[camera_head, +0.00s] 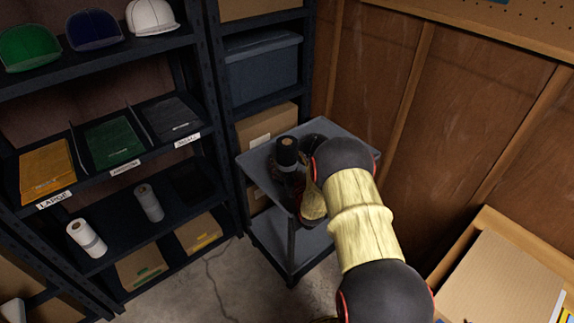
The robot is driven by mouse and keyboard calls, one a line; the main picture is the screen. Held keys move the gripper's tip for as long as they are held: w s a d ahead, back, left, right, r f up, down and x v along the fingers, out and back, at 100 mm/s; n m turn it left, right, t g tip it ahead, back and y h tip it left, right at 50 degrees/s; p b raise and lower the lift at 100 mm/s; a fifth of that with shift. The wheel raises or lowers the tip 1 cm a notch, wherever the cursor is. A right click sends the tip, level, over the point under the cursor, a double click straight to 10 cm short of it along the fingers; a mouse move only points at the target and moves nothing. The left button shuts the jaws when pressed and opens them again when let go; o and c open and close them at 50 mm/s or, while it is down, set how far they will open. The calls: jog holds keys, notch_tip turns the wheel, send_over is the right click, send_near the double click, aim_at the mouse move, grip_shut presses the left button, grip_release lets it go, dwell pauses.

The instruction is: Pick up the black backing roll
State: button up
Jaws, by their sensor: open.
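The black backing roll (287,153) stands upright on the grey cart (258,163), with its tan core showing at the top. My arm reaches in from the lower right over the cart. My gripper (293,184) is at the near side of the roll, low against it in the picture. It is open. The dark fingers blend with the roll's lower part, so I cannot tell whether they touch it or surround it. My wrist hides part of the cart top.
A blue-grey bin (261,70) and cardboard boxes are behind the cart. A wooden wall (380,75) closes the right. An open box (500,285) is at lower right.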

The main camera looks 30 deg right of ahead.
jog(key=shift+c, duration=1.3)
jog(key=shift+w+r, duration=0.1)
jog(key=c, duration=1.3)
